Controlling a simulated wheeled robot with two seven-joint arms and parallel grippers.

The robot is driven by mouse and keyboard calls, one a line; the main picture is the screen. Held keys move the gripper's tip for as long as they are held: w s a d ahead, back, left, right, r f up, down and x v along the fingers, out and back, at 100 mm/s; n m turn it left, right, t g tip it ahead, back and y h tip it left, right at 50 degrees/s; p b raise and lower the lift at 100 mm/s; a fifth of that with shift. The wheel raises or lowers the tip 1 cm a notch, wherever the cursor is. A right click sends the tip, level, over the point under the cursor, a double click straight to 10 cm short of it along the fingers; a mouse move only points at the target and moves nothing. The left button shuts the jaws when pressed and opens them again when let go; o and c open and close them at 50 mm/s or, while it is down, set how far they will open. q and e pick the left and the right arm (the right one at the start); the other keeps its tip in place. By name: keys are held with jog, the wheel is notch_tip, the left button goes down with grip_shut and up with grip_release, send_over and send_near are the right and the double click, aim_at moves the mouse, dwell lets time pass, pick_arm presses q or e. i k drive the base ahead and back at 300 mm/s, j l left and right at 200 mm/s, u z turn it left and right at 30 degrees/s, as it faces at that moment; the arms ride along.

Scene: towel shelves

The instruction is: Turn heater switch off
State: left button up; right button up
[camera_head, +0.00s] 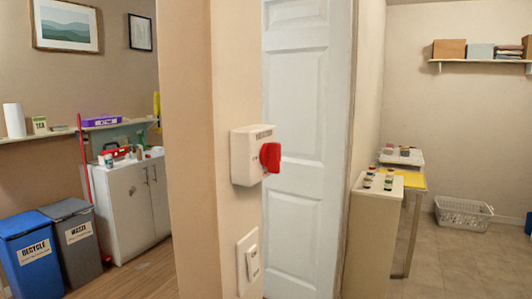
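A white heater switch box (245,157) is mounted on the narrow beige wall end in the middle of the view. A red knob (270,157) sticks out from its right-hand face. The label along its top edge is too small to read. Below it on the same wall is a white plate with a rocker-type switch (250,262). Neither of my grippers shows in the head view, and nothing touches the red knob or the box.
A white panelled door (303,190) stands just behind the wall end. At left are a blue recycle bin (31,258), a grey bin (73,240) and a white cabinet (129,205). At right are a narrow cabinet (372,236), a white basket (463,213) and open tiled floor.

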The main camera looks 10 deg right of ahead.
aim_at(270, 154)
jog(key=u, duration=3.55)
jog(key=k+l, duration=0.45)
jog(key=k, duration=0.2)
jog(key=k+l, duration=0.45)
jog(key=k, duration=0.2)
jog(key=k+l, duration=0.45)
jog(key=k, duration=0.15)
jog(key=k+l, duration=0.45)
jog(key=k, duration=0.2)
